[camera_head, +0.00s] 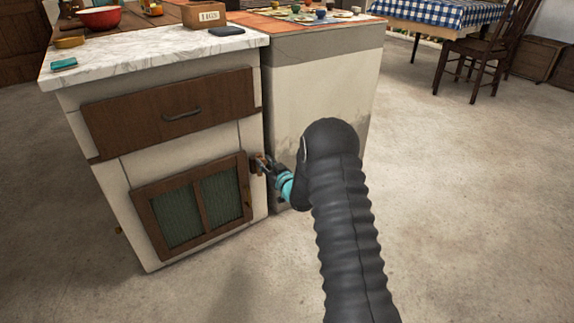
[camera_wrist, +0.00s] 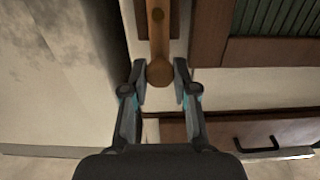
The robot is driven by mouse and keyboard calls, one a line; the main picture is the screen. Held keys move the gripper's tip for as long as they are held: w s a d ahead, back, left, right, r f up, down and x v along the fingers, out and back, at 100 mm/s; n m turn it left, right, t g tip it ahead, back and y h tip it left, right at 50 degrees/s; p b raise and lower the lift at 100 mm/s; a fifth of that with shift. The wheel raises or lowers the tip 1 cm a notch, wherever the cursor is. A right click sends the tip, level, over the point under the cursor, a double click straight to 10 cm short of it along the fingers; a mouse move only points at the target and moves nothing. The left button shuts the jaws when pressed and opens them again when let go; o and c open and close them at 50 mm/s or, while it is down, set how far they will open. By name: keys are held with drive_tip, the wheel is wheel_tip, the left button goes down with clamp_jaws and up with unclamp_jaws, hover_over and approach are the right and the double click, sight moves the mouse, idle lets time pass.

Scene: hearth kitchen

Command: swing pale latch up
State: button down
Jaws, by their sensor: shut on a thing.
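The pale latch is a tan wooden bar with a round end. In the wrist view the latch (camera_wrist: 159,45) runs straight along the cream cabinet frame beside the door, its round end toward the drawer. In the head view the latch (camera_head: 259,160) is small, at the upper right edge of the mesh-panelled cabinet door (camera_head: 195,207), partly hidden by my gripper. My gripper (camera_wrist: 160,78) has one finger on each side of the round end and is shut on it. In the head view my gripper (camera_head: 268,167) reaches it from the right. The door lies flush with the cabinet front.
A brown drawer (camera_head: 170,112) with a dark handle is above the door. A cream block (camera_head: 320,95) stands close right of the cabinet. The floor in front is clear.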

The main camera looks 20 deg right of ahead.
idle(0.3)
drive_tip(key=c, duration=0.9)
unclamp_jaws()
drive_tip(key=shift+s+d, duration=0.1)
drive_tip(key=v, duration=1.1)
drive_tip(key=shift+s, duration=0.4)
